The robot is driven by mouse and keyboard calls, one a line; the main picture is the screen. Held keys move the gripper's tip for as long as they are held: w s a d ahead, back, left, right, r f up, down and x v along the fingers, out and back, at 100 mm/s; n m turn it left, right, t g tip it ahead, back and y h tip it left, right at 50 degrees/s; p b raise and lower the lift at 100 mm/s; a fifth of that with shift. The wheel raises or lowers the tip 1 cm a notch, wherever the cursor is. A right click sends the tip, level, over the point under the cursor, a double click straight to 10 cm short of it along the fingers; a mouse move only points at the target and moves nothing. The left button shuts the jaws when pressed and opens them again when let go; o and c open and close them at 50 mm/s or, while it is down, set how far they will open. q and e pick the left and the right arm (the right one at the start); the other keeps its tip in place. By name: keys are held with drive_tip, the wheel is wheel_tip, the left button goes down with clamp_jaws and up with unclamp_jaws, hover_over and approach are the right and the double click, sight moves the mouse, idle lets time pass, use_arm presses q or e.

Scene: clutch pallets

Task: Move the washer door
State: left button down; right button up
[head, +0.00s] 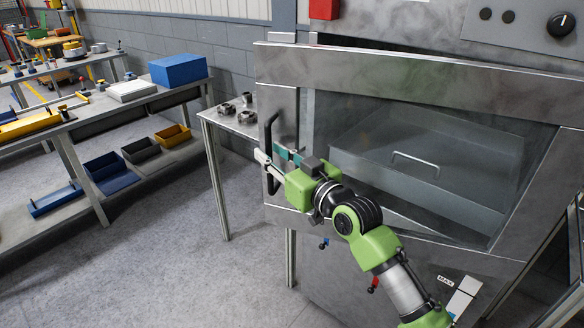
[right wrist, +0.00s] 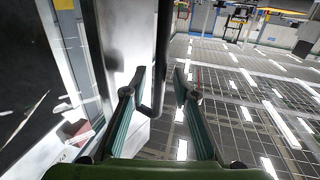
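The washer door (head: 420,240) is a big grey metal panel with a glass window, at the right of the head view. It looks slightly ajar, with a dark gap above its top edge. Its black vertical handle (head: 268,135) is on the left side. It also shows in the right wrist view (right wrist: 163,50). My right gripper (head: 274,156) is at the lower part of the handle. In the right wrist view its fingers (right wrist: 160,85) stand apart, one on each side of the bar, with gaps visible. My left gripper is out of view.
A small metal table (head: 225,122) with several dark parts stands left of the door. Shelving with a blue box (head: 178,70) and coloured bins (head: 173,135) is further left. The grey floor (head: 150,260) between is clear. A black knob (head: 561,25) is at upper right.

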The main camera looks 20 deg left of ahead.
drive_tip(key=v, duration=1)
drive_tip(key=shift+d, duration=0.35)
